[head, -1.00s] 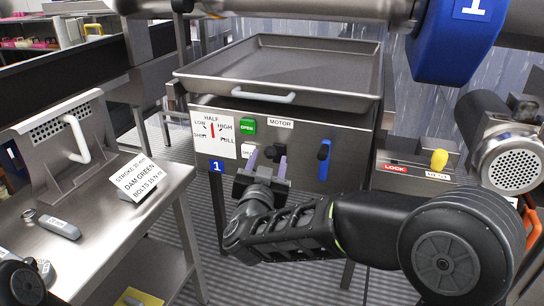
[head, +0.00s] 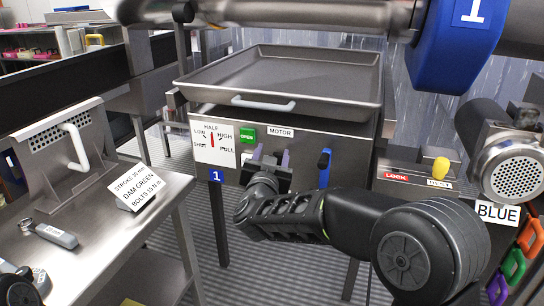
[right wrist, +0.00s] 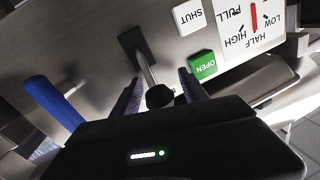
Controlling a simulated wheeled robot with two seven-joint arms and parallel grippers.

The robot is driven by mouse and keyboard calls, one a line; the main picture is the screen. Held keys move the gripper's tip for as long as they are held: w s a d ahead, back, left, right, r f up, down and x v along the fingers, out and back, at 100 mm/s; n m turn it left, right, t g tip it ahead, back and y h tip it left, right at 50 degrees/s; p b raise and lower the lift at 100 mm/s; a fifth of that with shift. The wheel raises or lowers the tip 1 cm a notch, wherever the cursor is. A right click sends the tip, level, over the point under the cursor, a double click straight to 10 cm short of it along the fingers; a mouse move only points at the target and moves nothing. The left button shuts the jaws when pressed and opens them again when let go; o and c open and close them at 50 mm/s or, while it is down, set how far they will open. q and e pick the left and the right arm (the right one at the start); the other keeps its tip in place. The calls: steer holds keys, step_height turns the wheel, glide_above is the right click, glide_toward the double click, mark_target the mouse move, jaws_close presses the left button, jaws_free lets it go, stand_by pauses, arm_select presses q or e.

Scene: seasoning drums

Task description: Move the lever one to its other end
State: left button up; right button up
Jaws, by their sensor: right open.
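A lever with a black knob (right wrist: 160,96) on a metal rod stands out from the steel machine panel (head: 310,150). In the right wrist view, the rod rises from a dark mount plate (right wrist: 134,40). My right gripper (head: 271,158) is open in front of the panel. It shows in the right wrist view (right wrist: 160,90) with one finger on each side of the knob; I cannot tell whether either touches it. In the head view the gripper hides most of this lever. A blue tag marked 1 (head: 216,175) is at the panel's lower left. My left gripper is not in view.
A blue-handled lever (head: 324,167) is right of my gripper. It also shows in the right wrist view (right wrist: 52,103). The green OPEN plate (head: 248,134) is close by. A steel tray (head: 300,82) tops the machine. A side table (head: 95,240) stands at left.

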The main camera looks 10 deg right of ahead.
steer(key=shift+c, duration=0.5)
jaws_close()
stand_by(0.9)
